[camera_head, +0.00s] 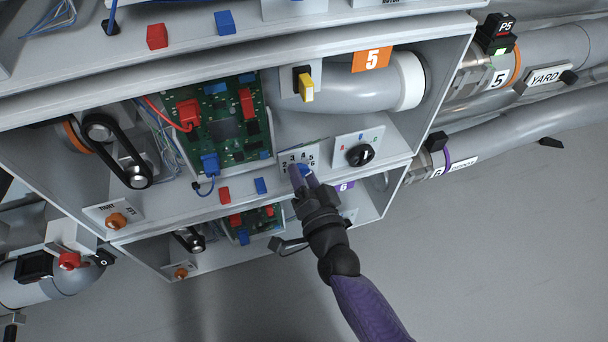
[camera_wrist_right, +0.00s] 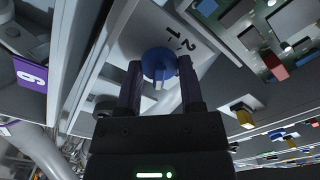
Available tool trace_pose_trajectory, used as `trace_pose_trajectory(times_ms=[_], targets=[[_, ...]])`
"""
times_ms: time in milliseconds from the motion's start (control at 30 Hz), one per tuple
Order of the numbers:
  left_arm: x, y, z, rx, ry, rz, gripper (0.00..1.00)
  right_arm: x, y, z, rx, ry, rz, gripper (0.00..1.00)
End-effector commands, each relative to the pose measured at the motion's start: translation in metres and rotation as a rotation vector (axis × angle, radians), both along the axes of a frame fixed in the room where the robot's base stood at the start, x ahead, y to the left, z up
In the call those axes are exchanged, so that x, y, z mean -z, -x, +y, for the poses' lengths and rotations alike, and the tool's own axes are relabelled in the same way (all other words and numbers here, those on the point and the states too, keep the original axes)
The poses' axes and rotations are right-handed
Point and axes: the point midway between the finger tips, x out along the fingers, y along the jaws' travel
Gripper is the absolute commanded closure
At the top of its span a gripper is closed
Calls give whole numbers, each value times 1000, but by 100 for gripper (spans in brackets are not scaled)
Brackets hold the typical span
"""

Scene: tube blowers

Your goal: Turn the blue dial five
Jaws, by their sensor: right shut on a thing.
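The blue dial (camera_head: 305,170) sits on a white plate (camera_head: 287,158) with numbers around it, on the front ledge of the shelf marked 5. My right gripper (camera_head: 301,172) reaches up from below with its fingers at the dial. In the right wrist view, the blue dial (camera_wrist_right: 158,62) is between the two dark fingers of my right gripper (camera_wrist_right: 158,82), which are shut on it. The numbers 1 and 2 show on the plate there. Which number the dial points to, I cannot tell. My left gripper is not in view.
A black knob (camera_head: 361,155) on a lettered plate is right of the dial. A green circuit board (camera_head: 222,128) with red and blue plugs lies to the left. A yellow switch (camera_head: 306,88) is above. A lower shelf runs beneath, with open floor to its right.

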Motion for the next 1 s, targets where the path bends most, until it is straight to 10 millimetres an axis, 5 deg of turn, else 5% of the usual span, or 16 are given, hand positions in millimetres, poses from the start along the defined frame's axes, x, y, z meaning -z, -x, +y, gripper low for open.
trace_pose_trajectory(times_ms=[500,533,700,1000], targets=[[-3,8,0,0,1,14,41,1,0,0,-1,-19,8,100],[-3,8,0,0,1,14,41,1,0,0,-1,-19,8,49],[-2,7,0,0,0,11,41,1,0,0,0,-20,8,16],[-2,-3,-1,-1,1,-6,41,-1,4,-1,0,-18,7,16]])
